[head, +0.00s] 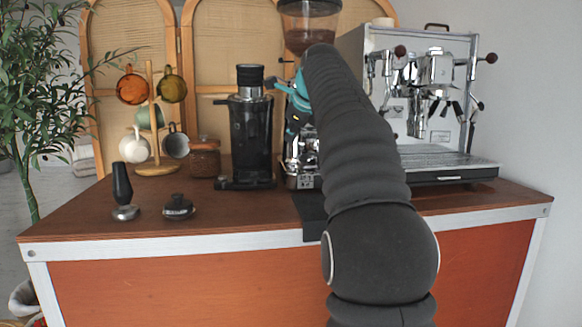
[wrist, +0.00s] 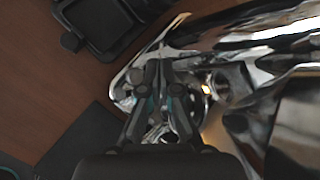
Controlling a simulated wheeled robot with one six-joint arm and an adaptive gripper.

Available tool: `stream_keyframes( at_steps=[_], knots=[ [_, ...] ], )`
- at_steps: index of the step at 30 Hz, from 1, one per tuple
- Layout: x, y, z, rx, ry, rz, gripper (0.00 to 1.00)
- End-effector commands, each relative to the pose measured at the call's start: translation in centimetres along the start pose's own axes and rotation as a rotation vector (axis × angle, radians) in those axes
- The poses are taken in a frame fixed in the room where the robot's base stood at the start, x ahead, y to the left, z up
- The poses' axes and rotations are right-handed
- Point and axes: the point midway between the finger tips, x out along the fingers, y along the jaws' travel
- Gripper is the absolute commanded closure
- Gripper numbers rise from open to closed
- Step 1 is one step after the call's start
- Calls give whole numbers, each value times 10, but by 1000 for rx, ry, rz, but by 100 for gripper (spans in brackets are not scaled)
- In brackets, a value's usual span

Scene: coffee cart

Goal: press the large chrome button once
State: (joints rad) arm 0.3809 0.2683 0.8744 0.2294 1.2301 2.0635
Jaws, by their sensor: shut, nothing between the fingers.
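My gripper (wrist: 159,90) is shut and empty, with its fingers over the front end of a chrome machine body in the wrist view. In the head view the chrome grinder (head: 301,160) stands on the cart, mostly hidden behind my arm. Its bean hopper (head: 308,22) shows above the arm. The large chrome button cannot be made out clearly; the fingers cover part of the chrome front. Whether the fingertips touch the chrome cannot be told.
A black grinder (head: 251,130) stands close on the left, and the espresso machine (head: 430,100) on the right.

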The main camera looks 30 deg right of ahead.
Motion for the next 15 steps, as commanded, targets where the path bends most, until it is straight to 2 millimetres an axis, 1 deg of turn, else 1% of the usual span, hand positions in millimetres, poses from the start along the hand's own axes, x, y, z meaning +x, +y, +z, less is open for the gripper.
stream_keyframes(
  at_steps=[1, 6, 10, 15],
  knots=[
    [9, 6, -6, 0, 0, 1, 100],
    [21, 15, -15, 1, 0, 1, 100],
    [27, 18, -19, 1, 0, 1, 100],
    [29, 20, -20, 1, 0, 0, 100]
  ],
)
